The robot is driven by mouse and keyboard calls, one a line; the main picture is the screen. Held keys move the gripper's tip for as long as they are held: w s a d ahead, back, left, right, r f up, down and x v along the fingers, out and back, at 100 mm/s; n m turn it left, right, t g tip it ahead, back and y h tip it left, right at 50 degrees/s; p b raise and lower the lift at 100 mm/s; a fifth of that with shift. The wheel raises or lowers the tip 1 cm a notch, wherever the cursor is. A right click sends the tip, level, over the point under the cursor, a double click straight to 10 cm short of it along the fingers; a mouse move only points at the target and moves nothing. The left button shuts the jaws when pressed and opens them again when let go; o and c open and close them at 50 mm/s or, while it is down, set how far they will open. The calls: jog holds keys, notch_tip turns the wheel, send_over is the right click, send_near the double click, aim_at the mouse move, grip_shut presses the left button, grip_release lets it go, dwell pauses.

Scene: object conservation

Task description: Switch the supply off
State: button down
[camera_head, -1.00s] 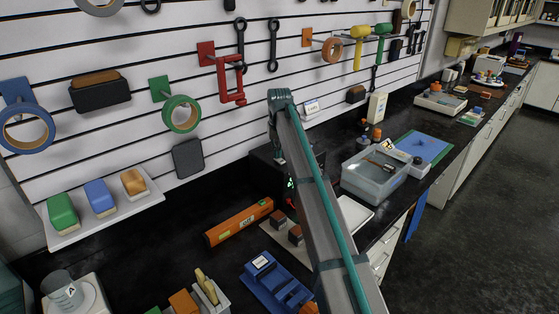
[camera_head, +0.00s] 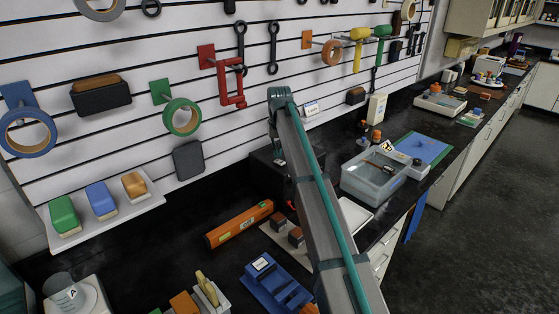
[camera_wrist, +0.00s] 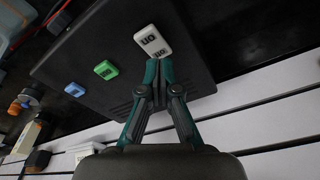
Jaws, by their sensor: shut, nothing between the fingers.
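The supply is a black box (camera_head: 264,170) on the black bench against the slatted wall, partly hidden behind my arm in the head view. In the wrist view its dark face (camera_wrist: 118,100) carries a white rocker switch (camera_wrist: 151,39), a green button (camera_wrist: 105,69) and a blue button (camera_wrist: 75,89). My gripper (camera_wrist: 158,66) is shut and empty, its fingertips at the near end of the white switch. I cannot tell whether they touch it. No lit display shows on the supply in the head view.
An orange level (camera_head: 239,223) and a blue vise-like tool (camera_head: 275,284) lie left of my arm. A clear water tray (camera_head: 375,177) stands to the right. A red clamp (camera_head: 231,83) hangs on the wall above. A white shelf (camera_head: 105,214) juts out at left.

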aim_at(278, 161)
jog(key=shift+r+p, duration=1.1)
jog(key=shift+r, duration=1.35)
